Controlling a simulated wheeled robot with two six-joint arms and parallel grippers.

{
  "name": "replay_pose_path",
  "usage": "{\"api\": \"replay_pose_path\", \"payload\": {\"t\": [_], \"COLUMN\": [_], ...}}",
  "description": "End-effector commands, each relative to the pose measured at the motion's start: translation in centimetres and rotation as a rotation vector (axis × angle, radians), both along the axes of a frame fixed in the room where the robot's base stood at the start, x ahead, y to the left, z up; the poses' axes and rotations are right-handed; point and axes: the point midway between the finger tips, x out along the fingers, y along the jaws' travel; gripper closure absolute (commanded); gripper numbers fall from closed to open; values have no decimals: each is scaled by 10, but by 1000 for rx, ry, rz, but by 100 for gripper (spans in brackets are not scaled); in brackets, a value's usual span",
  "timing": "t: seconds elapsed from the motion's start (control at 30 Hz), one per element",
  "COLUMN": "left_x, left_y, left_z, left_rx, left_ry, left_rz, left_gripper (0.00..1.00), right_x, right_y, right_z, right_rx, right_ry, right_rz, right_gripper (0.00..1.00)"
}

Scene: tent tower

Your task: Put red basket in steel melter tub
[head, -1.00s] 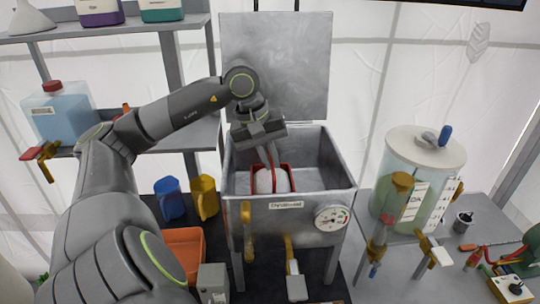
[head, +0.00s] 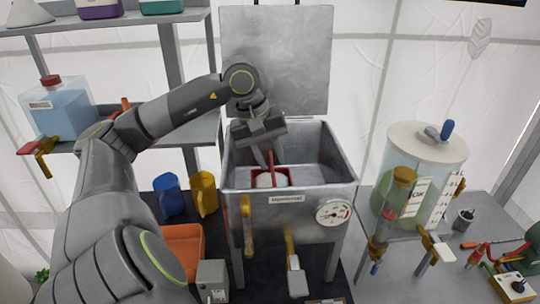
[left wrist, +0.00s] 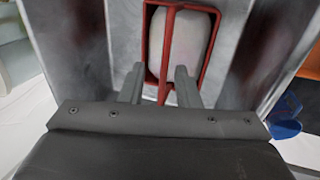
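The red basket (head: 286,178) is inside the steel melter tub (head: 243,184), near its front wall, with a pale block in it. Its upright handle (left wrist: 168,40) shows in the left wrist view. My left gripper (head: 266,158) is above the basket inside the tub. In the left wrist view its fingers (left wrist: 160,85) are apart, one on each side of the handle, with gaps between them and it. The tub's front wall hides the basket's lower part, so I cannot see whether it rests on the floor. My right gripper is not in view.
The tub's lid (head: 277,60) stands open behind. A dial (head: 333,213) and brass taps are on the tub's front. Blue (head: 169,196) and yellow (head: 204,194) jugs stand to the left. A clear tank (head: 425,165) stands to the right.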

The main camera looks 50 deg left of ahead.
Motion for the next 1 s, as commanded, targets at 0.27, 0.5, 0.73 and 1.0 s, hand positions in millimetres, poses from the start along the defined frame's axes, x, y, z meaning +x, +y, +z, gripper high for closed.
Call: {"api": "replay_pose_path", "payload": {"t": [0.27,0.5,0.73,1.0], "left_x": [0,-4,-15,-25], "left_y": [0,5,13,20], "left_z": [8,30,78,119], "left_rx": [0,8,3,-1], "left_ry": [0,-5,-7,-2], "left_rz": [0,2,2,0], "left_gripper": [71,71,71,71], "right_x": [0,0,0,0], "right_y": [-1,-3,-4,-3], "right_z": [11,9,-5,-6], "right_rx": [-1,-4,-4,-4], "right_ry": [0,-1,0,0], "right_rz": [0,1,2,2], "right_gripper": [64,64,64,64]}}
